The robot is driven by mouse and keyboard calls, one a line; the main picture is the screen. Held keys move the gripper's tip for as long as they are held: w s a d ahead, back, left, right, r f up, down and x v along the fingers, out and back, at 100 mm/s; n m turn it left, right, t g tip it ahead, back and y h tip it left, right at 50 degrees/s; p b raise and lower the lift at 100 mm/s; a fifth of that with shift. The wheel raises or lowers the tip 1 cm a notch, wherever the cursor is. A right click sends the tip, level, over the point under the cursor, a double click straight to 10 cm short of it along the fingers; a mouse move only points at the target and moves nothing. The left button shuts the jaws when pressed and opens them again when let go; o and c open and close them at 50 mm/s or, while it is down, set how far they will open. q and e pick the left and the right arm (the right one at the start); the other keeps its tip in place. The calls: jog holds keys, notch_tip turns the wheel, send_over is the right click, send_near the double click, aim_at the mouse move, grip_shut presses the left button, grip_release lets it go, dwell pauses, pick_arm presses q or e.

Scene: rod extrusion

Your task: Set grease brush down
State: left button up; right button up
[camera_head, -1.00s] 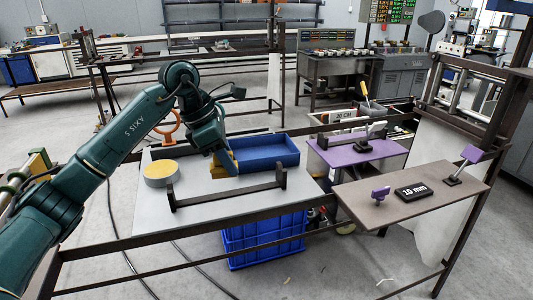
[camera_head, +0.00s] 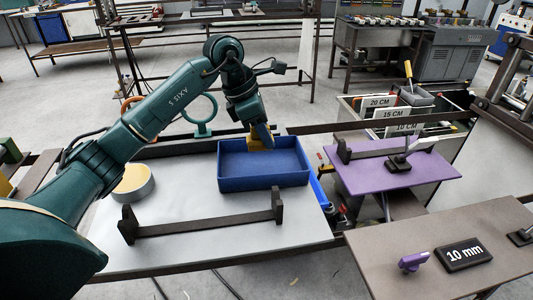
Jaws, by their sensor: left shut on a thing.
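My left gripper (camera_head: 264,136) hangs over the back middle of a blue tray (camera_head: 262,181), jaws pointing down. It is shut on a yellow thing, which I take for the grease brush (camera_head: 254,141); only a small part shows beside the jaws. The brush is at the level of the tray's back rim; I cannot tell whether it touches the tray floor. A round tin with a yellow top (camera_head: 133,181) stands at the table's left. My right gripper is out of view.
A low dark bar on two posts (camera_head: 202,227) crosses the front of the pale table (camera_head: 270,250). A teal ring stand (camera_head: 199,113) rises behind.

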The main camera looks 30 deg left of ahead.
aim_at(261, 148)
pick_arm(q)
jog(key=shift+f, duration=2.95)
jog(key=shift+f, duration=0.15)
jog(key=o, duration=0.9)
jog(key=shift+o, duration=0.2)
jog(key=shift+r+p, duration=0.3)
jog(key=v, duration=1.1)
jog(key=shift+a+r+b, duration=0.2)
jog(key=shift+r+b, duration=0.15)
jog(key=shift+b, duration=0.05)
jog(key=shift+s, duration=0.1)
